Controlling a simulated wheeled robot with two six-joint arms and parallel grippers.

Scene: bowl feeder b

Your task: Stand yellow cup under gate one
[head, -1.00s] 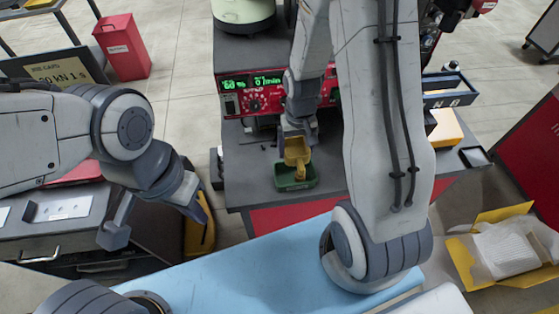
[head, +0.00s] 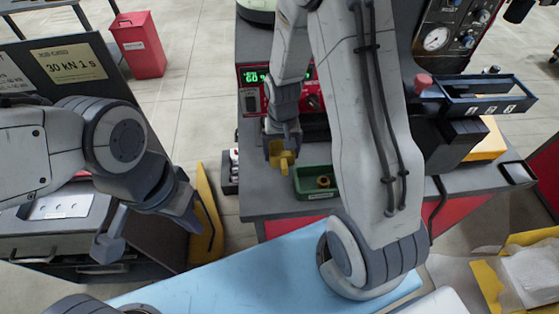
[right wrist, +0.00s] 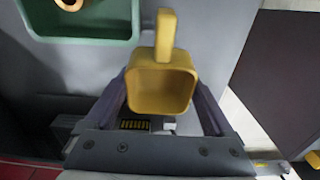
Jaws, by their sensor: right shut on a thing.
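The yellow cup (head: 281,157) is square with a handle. It also shows in the right wrist view (right wrist: 161,88), with its open mouth facing the camera and nothing visible inside. My right gripper (head: 283,142) is shut on the cup, with one finger on each side of it in the right wrist view (right wrist: 165,105). The cup is left of the green tray (head: 301,190), apart from it. Whether it touches the table is unclear. My left gripper (head: 150,225) is open and empty at the left, fingers wide apart. I cannot pick out gate one.
A brass-coloured ring (head: 323,182) lies in the green tray. Behind the cup stands a red control box (head: 252,98) with a green display. A dark bin (head: 487,108) with numbered labels is at the right. A small dark box (head: 230,172) stands left of the cup.

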